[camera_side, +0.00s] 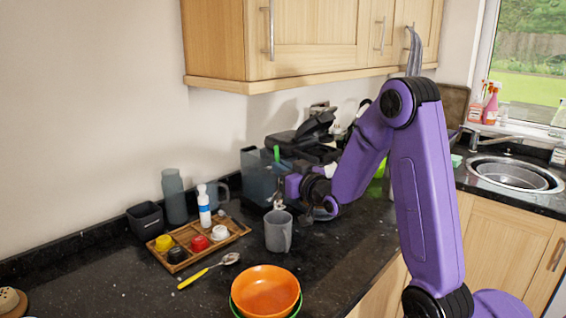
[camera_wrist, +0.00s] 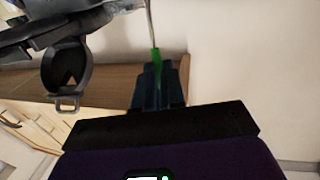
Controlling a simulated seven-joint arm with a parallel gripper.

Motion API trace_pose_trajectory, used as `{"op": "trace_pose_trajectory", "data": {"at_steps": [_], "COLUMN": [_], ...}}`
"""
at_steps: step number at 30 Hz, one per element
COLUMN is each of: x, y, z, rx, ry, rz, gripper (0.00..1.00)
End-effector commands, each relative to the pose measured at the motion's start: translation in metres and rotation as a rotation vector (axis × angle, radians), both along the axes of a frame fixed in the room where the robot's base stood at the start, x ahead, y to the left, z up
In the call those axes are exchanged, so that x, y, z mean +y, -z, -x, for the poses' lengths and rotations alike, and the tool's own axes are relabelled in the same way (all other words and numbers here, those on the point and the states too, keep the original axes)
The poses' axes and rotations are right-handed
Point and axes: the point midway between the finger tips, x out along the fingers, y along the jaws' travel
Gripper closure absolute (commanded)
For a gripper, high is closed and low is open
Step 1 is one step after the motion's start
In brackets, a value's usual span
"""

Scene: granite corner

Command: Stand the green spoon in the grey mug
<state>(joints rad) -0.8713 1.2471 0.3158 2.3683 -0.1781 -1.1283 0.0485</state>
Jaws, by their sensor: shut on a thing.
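The grey mug (camera_side: 278,235) stands upright on the dark counter, in front of my arm's end. My gripper (camera_side: 281,187) is above it and shut on the green spoon. The spoon's green handle (camera_side: 277,153) sticks up above the gripper in the side view. A small metal part shows below the gripper, close above the mug's rim; whether it enters the mug I cannot tell. In the wrist view the green handle (camera_wrist: 155,58) sits between the dark fingertips (camera_wrist: 158,82), with its thin metal shaft running to the top edge. The mug is not recognisable there.
A wooden tray (camera_side: 238,230) with small coloured jars and a white bottle (camera_side: 204,205) stands left of the mug. A yellow-handled spoon (camera_side: 208,271) and an orange bowl (camera_side: 265,290) lie in front.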

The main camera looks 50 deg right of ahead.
Motion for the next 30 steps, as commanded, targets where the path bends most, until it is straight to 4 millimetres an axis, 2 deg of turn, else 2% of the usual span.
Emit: {"op": "trace_pose_trajectory", "data": {"at_steps": [30], "x": [0.0], "y": [0.069], "z": [0.0], "rx": [0.001], "ry": [-0.001], "rz": [0.0], "gripper": [1.0]}}
